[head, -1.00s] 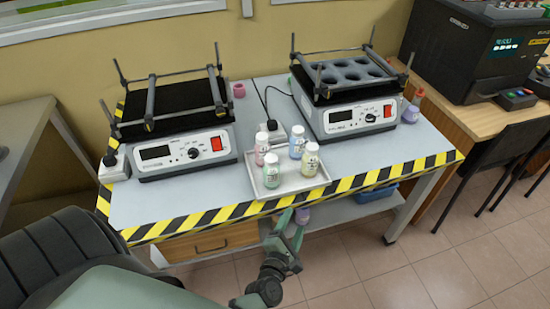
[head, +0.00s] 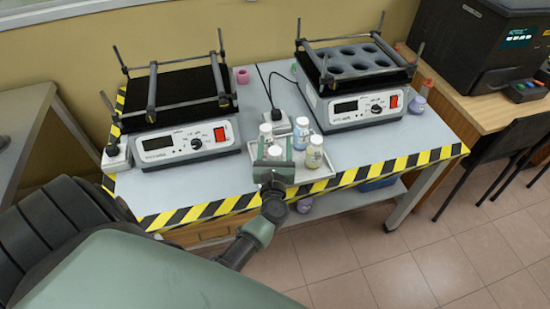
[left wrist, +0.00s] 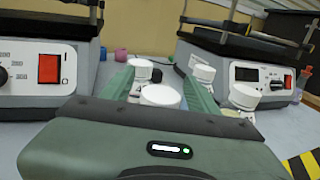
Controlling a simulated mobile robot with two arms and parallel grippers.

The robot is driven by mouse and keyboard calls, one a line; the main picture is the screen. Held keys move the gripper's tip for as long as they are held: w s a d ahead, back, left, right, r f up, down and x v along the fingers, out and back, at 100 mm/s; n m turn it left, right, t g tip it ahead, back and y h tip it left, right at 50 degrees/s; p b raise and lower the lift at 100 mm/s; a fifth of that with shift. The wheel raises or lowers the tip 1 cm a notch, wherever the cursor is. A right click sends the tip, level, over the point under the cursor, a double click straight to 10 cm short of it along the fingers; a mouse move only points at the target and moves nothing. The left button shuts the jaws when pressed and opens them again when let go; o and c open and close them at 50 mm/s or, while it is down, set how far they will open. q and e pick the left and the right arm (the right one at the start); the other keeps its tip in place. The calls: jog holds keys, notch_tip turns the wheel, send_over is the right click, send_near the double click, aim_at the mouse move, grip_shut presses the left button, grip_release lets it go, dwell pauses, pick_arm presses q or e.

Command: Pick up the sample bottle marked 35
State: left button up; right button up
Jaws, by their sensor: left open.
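Several small white-capped sample bottles stand upright in a shallow tray (head: 318,186). A blue one (head: 301,136) is at the back right, a yellow one (head: 313,156) at the front right, and another (head: 265,134) at the back left. The front-left bottle (head: 274,153) is largely hidden by my left gripper (head: 275,158). Its cap shows in the left wrist view (left wrist: 160,95), between the open green fingers. I cannot read the number 35 on any label. My right gripper is out of view.
Two heater-like instruments stand behind the tray, one at left (head: 190,142) and one at right (head: 362,108). The table's front edge has yellow-black tape (head: 385,168). A pink cup (head: 242,76) stands between the instruments. Bare tabletop lies left of the tray.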

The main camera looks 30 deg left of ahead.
pick_arm(q)
grip_shut()
dwell(1.4)
